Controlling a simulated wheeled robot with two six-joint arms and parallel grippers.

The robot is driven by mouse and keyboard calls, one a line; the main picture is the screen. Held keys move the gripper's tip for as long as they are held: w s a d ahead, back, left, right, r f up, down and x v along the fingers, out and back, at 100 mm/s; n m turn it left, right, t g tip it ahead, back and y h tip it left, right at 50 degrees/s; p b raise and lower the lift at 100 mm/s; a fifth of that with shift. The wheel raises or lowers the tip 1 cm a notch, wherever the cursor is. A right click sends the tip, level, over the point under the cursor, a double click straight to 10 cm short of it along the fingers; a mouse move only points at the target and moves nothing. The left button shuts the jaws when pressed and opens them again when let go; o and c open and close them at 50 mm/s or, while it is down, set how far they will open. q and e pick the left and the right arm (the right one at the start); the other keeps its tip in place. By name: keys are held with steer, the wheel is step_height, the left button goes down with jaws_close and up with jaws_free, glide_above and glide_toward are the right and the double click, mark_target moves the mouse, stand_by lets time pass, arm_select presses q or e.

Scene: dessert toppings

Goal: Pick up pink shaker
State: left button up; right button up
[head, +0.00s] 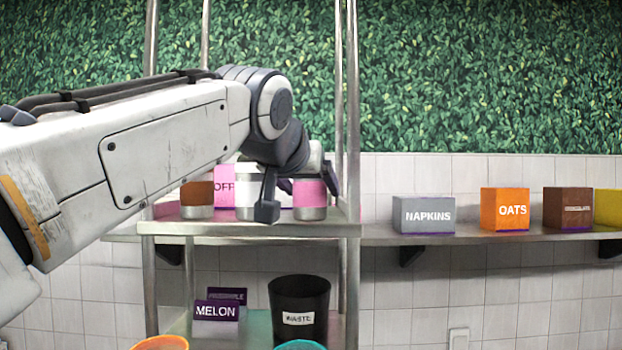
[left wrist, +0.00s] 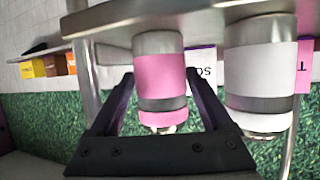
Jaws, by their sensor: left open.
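The pink shaker (head: 310,196), a metal cylinder with a pink band, stands upright on the upper shelf of the metal rack. My left gripper (head: 285,198) is at it, partly hidden by its own wrist. In the left wrist view, which looks upside down, the pink shaker (left wrist: 160,77) shows between the two spread fingers of my left gripper (left wrist: 160,92). The gripper is open, and I see a gap on each side of the shaker. My right gripper is not in view.
A white shaker (head: 245,200) stands close to the left of the pink one, with a brown shaker (head: 197,199) farther left. A pink box (head: 225,175) is behind them. Rack posts (head: 352,110) flank the shelf (head: 300,230). A black waste bin (head: 299,300) stands below.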

mark_target(314, 192)
arm_select(q)
steer(key=shift+p+x, duration=0.55)
steer(key=shift+x, duration=1.05)
steer(key=c, duration=1.1)
steer(key=shift+r, duration=0.1)
steer(key=shift+c, duration=0.7)
steer(key=shift+r, duration=0.15)
